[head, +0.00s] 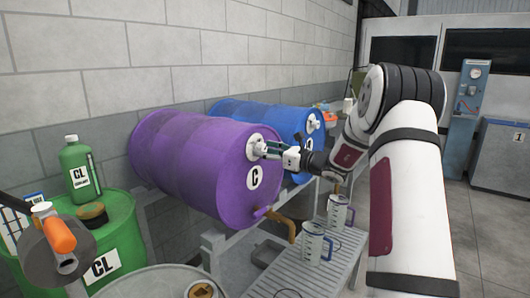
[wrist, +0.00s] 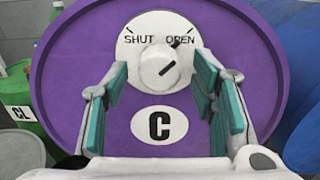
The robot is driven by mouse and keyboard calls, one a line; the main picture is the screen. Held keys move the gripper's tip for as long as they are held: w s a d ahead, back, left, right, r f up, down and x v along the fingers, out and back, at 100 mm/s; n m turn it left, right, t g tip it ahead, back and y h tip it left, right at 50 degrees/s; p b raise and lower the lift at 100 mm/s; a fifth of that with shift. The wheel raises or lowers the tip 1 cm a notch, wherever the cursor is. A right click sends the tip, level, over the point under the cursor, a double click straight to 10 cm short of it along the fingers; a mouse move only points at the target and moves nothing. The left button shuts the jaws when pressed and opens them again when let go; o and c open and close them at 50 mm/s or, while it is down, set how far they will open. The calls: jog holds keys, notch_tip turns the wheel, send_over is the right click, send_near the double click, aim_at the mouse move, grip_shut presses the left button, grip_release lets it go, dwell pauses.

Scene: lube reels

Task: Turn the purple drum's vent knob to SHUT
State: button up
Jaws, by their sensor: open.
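The purple drum (head: 190,160) lies on its side on a rack, its round end facing my gripper; it fills much of the wrist view (wrist: 262,70). Its white vent knob (wrist: 156,62) sits on a round plate (wrist: 135,52) marked SHUT at left and OPEN at right. The dark line on the knob slants up to the right, toward the OPEN side. My gripper (wrist: 160,78) is open, with one teal-padded finger on each side of the knob; I cannot tell whether they touch it. In the head view my gripper (head: 275,151) is close to the knob.
A blue drum (head: 262,112) lies behind the purple one. A green drum (head: 115,235) with a green bottle (head: 77,165) stands at left. Jugs (head: 316,243) stand on a slatted bench (head: 345,262) below the taps. Open floor lies at right.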

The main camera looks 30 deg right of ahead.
jog(key=shift+w+a, duration=0.15)
jog(key=shift+w, duration=0.2)
jog(key=shift+c, duration=0.4)
jog(key=c, duration=1.1)
jog(key=shift+o, duration=0.2)
